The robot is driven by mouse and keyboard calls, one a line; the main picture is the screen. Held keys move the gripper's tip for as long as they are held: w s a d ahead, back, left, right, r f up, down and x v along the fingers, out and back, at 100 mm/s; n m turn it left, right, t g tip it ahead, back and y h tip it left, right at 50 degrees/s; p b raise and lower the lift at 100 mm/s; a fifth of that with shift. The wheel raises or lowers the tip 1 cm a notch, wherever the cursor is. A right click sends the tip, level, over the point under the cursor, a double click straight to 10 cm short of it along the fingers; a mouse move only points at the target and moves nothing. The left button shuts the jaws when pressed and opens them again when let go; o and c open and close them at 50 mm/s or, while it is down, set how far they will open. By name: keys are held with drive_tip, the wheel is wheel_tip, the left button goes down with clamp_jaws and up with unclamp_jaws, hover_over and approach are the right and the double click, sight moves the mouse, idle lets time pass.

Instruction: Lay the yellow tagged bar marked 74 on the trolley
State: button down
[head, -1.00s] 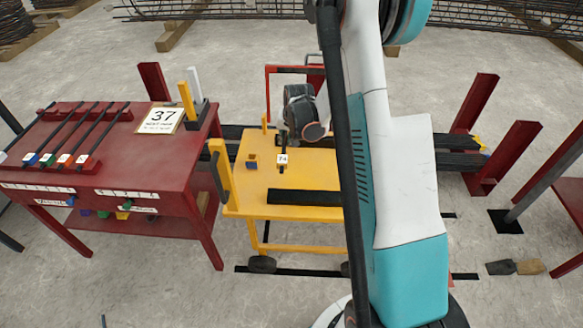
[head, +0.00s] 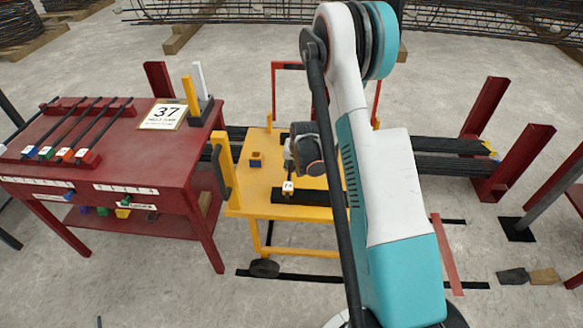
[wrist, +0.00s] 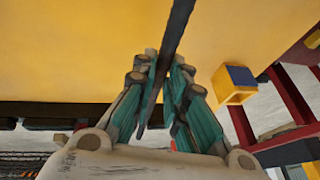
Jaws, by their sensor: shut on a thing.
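My gripper (wrist: 163,75) is shut on a dark thin bar (wrist: 174,28) over the yellow deck in the wrist view. In the head view the bar's end tag (head: 288,187) shows as a small pale square beside my wrist; its number is too small to read now. The yellow trolley (head: 239,202) stands in the middle, its right part hidden by my arm. I cannot tell whether the bar touches the deck. My fingertips are mostly hidden in the head view.
A black strip (head: 315,198) lies along the near deck. A red table (head: 60,165) with several tagged bars and a 37 sign (head: 163,116) stands left. Red posts (head: 482,108) rise right.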

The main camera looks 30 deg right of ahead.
drive_tip(key=shift+f, duration=0.25)
drive_tip(key=shift+f, duration=0.15)
drive_tip(key=c, duration=1.6)
unclamp_jaws()
drive_tip(key=p+v, duration=0.4)
drive_tip(key=v, duration=0.8)
